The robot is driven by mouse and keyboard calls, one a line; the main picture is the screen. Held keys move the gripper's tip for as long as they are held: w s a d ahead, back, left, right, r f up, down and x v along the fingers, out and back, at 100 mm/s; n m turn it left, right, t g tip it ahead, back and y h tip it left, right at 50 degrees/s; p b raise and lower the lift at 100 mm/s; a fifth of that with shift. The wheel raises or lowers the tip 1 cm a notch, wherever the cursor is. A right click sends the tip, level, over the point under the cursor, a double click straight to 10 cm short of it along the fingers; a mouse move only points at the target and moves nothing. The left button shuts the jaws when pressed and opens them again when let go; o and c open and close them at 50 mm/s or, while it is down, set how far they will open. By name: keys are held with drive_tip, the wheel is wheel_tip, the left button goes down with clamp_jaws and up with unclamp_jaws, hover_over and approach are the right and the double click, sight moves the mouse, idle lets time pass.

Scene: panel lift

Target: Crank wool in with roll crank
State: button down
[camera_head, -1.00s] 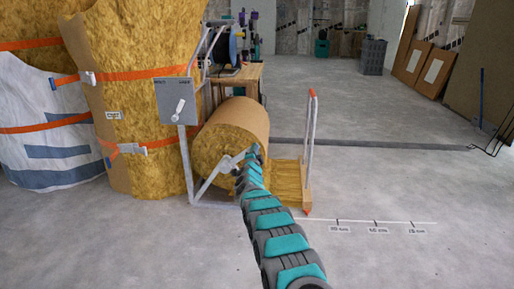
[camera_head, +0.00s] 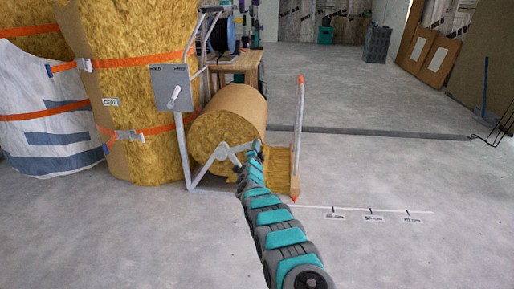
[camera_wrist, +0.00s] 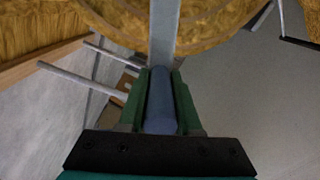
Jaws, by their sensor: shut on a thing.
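The wool roll (camera_head: 228,128), yellow with a brown paper cover, rests in a grey metal frame. The roll crank (camera_head: 222,153) is a grey bent arm at the roll's front face; in the wrist view its arm (camera_wrist: 164,30) runs up across the yellow roll (camera_wrist: 110,18). My gripper (camera_head: 252,148) is at the crank's right end. In the wrist view, my gripper (camera_wrist: 160,98) has its green fingers shut around the blue-grey crank handle (camera_wrist: 160,105). A strip of wool (camera_head: 277,162) lies to the right of the roll, up to an upright post with orange ends (camera_head: 299,130).
A grey box with a lever (camera_head: 173,90) stands on a post left of the roll. Large strapped wool bales (camera_head: 135,70) stand behind it. A floor scale (camera_head: 370,211) with labels runs right of the post. The floor at right is clear.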

drive_tip(key=c, duration=0.6)
unclamp_jaws()
drive_tip(key=shift+s+f, duration=0.1)
drive_tip(key=shift+s, duration=0.8)
drive_tip(key=shift+s+a, duration=0.1)
drive_tip(key=shift+s, duration=2.05)
drive_tip(key=shift+s+a+p, duration=0.1)
drive_tip(key=shift+s+p, duration=0.2)
drive_tip(key=shift+s, duration=0.6)
